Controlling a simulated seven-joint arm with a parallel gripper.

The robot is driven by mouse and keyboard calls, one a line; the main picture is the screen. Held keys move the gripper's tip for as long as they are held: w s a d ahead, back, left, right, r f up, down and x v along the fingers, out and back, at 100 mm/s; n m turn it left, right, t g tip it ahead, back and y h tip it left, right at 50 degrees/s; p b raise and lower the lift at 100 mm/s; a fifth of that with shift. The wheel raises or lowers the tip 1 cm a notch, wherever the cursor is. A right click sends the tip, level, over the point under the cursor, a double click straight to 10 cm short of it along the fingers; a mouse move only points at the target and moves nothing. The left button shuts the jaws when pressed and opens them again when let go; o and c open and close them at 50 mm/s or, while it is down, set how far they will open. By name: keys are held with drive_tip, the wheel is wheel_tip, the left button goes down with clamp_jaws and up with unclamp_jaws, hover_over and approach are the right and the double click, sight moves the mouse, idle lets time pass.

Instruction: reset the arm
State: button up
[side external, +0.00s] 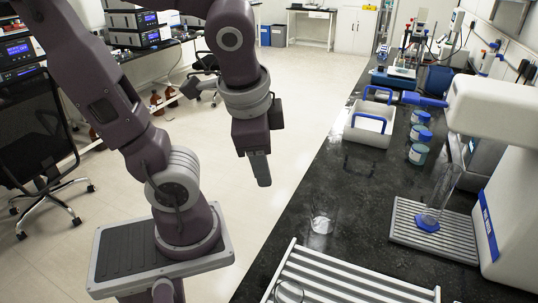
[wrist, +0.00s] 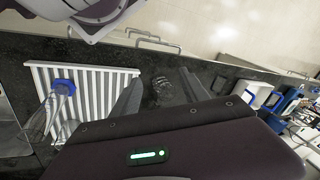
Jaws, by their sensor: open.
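My gripper (side external: 264,182) hangs with its fingers pointing down over the floor side of the dark counter, to the left of the counter edge in the side view. In the wrist view, its two grey fingers (wrist: 162,88) are spread apart with nothing held between them. A small clear glass piece (side external: 321,224) stands on the counter, apart from the gripper. In the wrist view it appears between the fingers but farther off.
A clear cylinder with a blue base (side external: 428,221) stands on a ribbed plate (side external: 405,240) beside a white instrument (side external: 510,200). A ribbed rack (side external: 345,278) lies at the front. A white tub with blue handles (side external: 369,129) and blue-capped jars (side external: 418,153) stand farther back.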

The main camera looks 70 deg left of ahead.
drive_tip(key=d+r+n+t+h, duration=0.1)
drive_tip(key=d+n, duration=0.1)
drive_tip(key=d+r+n+t+h, duration=0.1)
drive_tip(key=d+r+t, duration=0.1)
drive_tip(key=shift+s+n+h, duration=0.2)
drive_tip(key=shift+n+h, duration=0.2)
